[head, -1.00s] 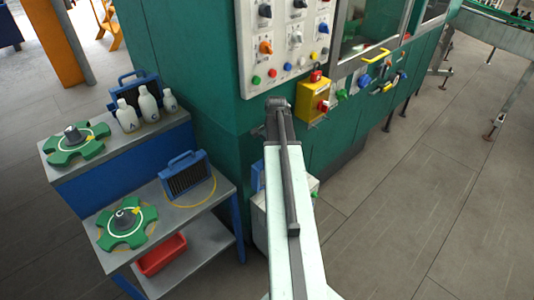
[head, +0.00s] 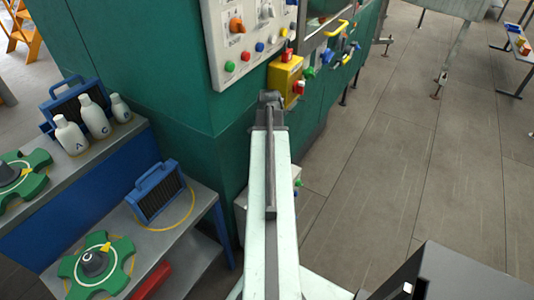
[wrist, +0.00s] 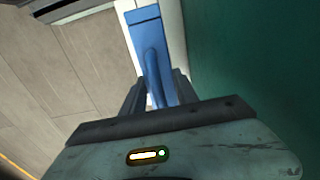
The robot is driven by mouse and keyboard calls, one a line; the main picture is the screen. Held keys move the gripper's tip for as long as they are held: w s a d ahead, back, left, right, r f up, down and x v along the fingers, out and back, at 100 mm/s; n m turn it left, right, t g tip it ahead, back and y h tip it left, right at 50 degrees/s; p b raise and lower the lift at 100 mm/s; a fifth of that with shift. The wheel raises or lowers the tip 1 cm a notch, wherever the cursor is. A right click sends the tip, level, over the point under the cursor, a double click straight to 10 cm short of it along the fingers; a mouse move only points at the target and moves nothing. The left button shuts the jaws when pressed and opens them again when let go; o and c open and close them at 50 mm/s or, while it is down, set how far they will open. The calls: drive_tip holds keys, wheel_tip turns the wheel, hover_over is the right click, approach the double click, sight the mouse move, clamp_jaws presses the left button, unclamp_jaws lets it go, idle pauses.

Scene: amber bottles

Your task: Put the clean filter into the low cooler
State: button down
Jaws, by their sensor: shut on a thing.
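In the wrist view my gripper (wrist: 160,90) is shut on the blue handle of a blue filter (wrist: 146,32). Its grille face does not show, so I cannot tell whether it is clean. In the head view my arm hides the gripper and the held filter. A low whitish box (head: 240,212), which may be the low cooler, stands at the foot of the green machine, mostly behind my arm. Its opening is not visible. Another blue-framed filter with a dark grille (head: 157,193) stands on the lower grey shelf, and one more (head: 75,103) on the upper shelf.
White bottles (head: 95,117) stand on the upper shelf. Green star-shaped handwheels (head: 97,265) lie on both shelves. A red bin (head: 152,280) is below. A yellow box (head: 286,78) and a control panel (head: 245,40) project from the machine. The floor at right is mostly clear.

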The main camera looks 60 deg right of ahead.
wheel_tip(320, 180, down, 18)
drive_tip(key=b, duration=1.7)
drive_tip(key=shift+s+a+b, duration=0.2)
drive_tip(key=shift+a+b, duration=0.05)
drive_tip(key=shift+b, duration=0.1)
drive_tip(key=shift+s+a+f, duration=0.1)
drive_tip(key=shift+s+a, duration=0.1)
drive_tip(key=shift+a, duration=0.15)
drive_tip(key=c, duration=0.9)
unclamp_jaws()
drive_tip(key=shift+o, duration=0.2)
drive_tip(key=r+p, duration=0.9)
drive_tip(key=shift+w+d, duration=0.15)
drive_tip(key=shift+d, duration=0.15)
drive_tip(key=shift+f, duration=0.15)
